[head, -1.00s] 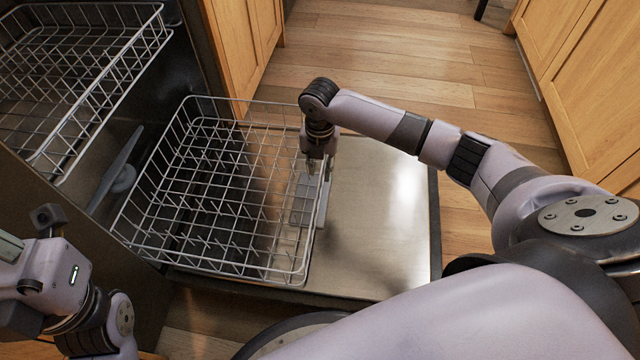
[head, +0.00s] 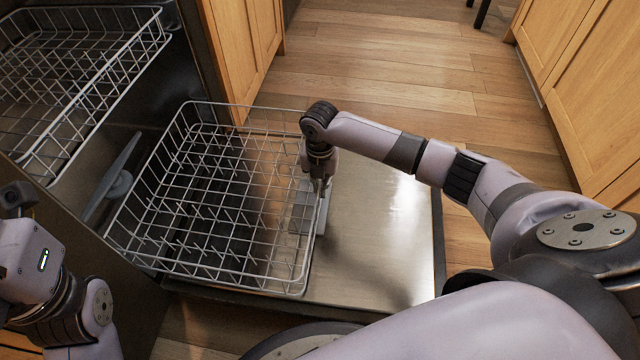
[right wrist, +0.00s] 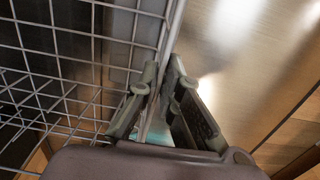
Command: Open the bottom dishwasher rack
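The bottom dishwasher rack (head: 240,283), a grey wire basket, is out over the lowered dishwasher door (head: 385,240). Bare door shows to its right. My right gripper (head: 318,200) points down at the rack's right-hand rim. In the right wrist view, its fingers (right wrist: 163,68) lie on either side of the rim wire, tips close together, and look closed on it. The fingertips are small in the head view. My left arm shows at the lower left of the head view; its fingers are out of frame.
The upper rack (head: 102,92) sits at the upper left, above the bottom one. A spray arm (head: 118,178) is behind the bottom rack. Wooden cabinets (head: 590,90) stand at the right, with free wooden floor (head: 400,60) between.

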